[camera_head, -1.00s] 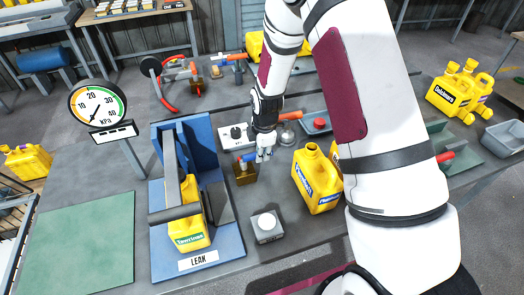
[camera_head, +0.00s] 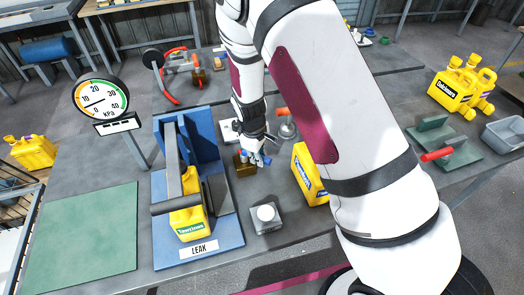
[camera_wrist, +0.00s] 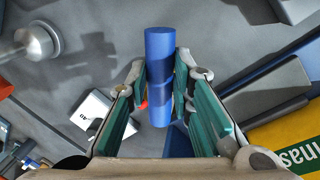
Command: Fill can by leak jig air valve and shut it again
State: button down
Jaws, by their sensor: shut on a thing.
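My gripper (camera_head: 255,150) is shut on the blue handle (camera_head: 262,159) of the brass air valve (camera_head: 244,167). In the wrist view the blue handle (camera_wrist: 160,75) stands between the two fingers. A yellow can (camera_head: 188,217) with a green label sits in the blue leak jig (camera_head: 222,228), under the jig's grey bar. The round gauge (camera_head: 101,99) stands to the left of the jig. Its needle points to the left, at the low side of the dial. My arm hides part of the bench behind and right of the valve.
A grey block with a white button (camera_head: 266,217) stands in front of the valve. A yellow can (camera_head: 307,175) stands to the right, partly behind my arm. A green mat (camera_head: 85,235) is clear at the left. More yellow cans (camera_head: 462,85) and a grey bin (camera_head: 503,135) are at the right.

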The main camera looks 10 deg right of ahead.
jog(key=shift+s+a+m+g+h, duration=0.25)
jog(key=shift+a+m, duration=0.5)
jog(key=shift+m, duration=0.75)
jog(key=shift+s+a+m+g, duration=0.3)
jog(key=shift+a+m, duration=0.4)
jog(key=shift+m, duration=0.8)
jog(key=shift+s+a+m+g+h, duration=0.15)
jog(key=shift+s+a+m, duration=0.2)
jog(key=shift+a+m, duration=0.8)
jog(key=shift+d+m, duration=0.35)
jog(key=c, duration=1.4)
grip_release()
jog(key=r, duration=0.4)
jog(key=a+r, duration=0.1)
jog(key=r, duration=0.2)
jog(key=a+r, duration=0.1)
jog(key=r, duration=0.3)
jog(key=shift+a+r, duration=0.15)
jog(key=shift+r, duration=0.2)
jog(key=shift+r, duration=0.1)
